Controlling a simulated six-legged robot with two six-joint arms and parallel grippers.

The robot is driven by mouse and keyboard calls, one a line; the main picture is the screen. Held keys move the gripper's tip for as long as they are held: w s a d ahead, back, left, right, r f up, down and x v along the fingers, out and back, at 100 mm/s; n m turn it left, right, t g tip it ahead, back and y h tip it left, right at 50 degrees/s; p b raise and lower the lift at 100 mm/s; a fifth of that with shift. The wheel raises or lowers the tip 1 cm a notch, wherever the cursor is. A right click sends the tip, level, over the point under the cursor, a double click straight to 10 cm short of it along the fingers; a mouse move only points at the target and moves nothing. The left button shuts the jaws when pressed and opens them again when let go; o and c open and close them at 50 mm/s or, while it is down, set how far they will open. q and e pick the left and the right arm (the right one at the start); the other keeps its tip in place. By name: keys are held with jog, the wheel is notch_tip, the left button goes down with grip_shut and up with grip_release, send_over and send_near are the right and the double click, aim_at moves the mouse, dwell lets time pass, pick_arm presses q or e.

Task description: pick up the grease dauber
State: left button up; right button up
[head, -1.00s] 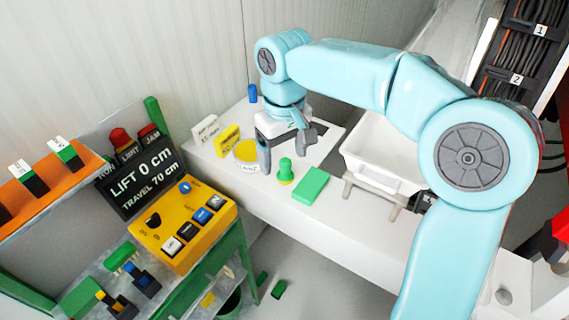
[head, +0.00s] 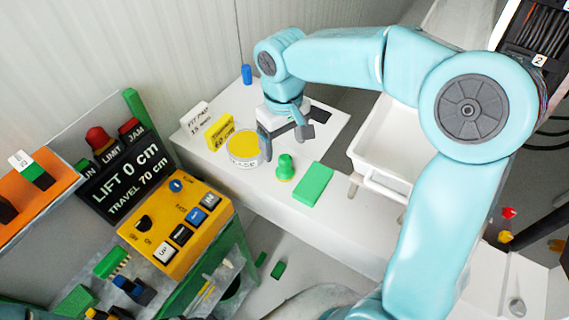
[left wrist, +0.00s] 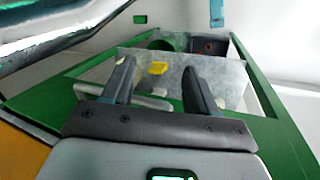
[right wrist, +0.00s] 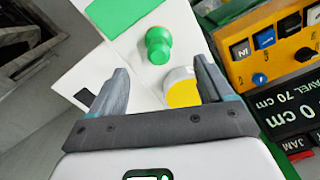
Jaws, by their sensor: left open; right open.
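The grease dauber seems to be the green knobbed piece (head: 285,168), upright on the white bench beside a yellow-topped round tin (head: 243,147). My right gripper (head: 287,141) is open and empty, above and just behind the dauber, with one finger close to the tin in the picture. In the right wrist view, the dauber (right wrist: 158,46) shows just beyond the open fingertips (right wrist: 163,70), with the tin (right wrist: 182,90) between them. My left gripper (left wrist: 157,72) is open and empty, facing a green-framed bench; it cannot be made out in the head view.
A green block (head: 313,184) lies right of the dauber. A yellow sign (head: 219,132) and a white sign (head: 194,117) stand behind the tin. A white tray (head: 383,183) is to the right. A yellow control box (head: 172,232) is at lower left.

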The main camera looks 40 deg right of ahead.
aim_at(285, 157)
notch_tip(285, 157, down, 4)
jog(key=shift+r, duration=0.25)
jog(key=shift+w+f+p, duration=0.1)
jog(key=shift+f+p, duration=0.2)
jog(key=shift+f, duration=0.05)
jog(key=f, duration=0.1)
jog(key=s+f+p, duration=0.1)
jog(key=f, duration=0.1)
jog(key=shift+d+f, duration=0.1)
jog(key=shift+f, duration=0.55)
jog(key=shift+w+f, duration=0.3)
jog(key=shift+w, duration=0.05)
jog(key=shift+s+r, duration=0.2)
jog(key=shift+s, duration=0.1)
jog(key=c, duration=1)
jog(key=shift+w+f, duration=0.1)
jog(key=shift+w, duration=0.15)
jog(key=shift+c, duration=0.6)
jog(key=shift+r, duration=0.35)
notch_tip(285, 157, up, 19)
jog(key=b, duration=0.1)
jog(key=shift+s+r, duration=0.15)
jog(key=shift+r, duration=0.05)
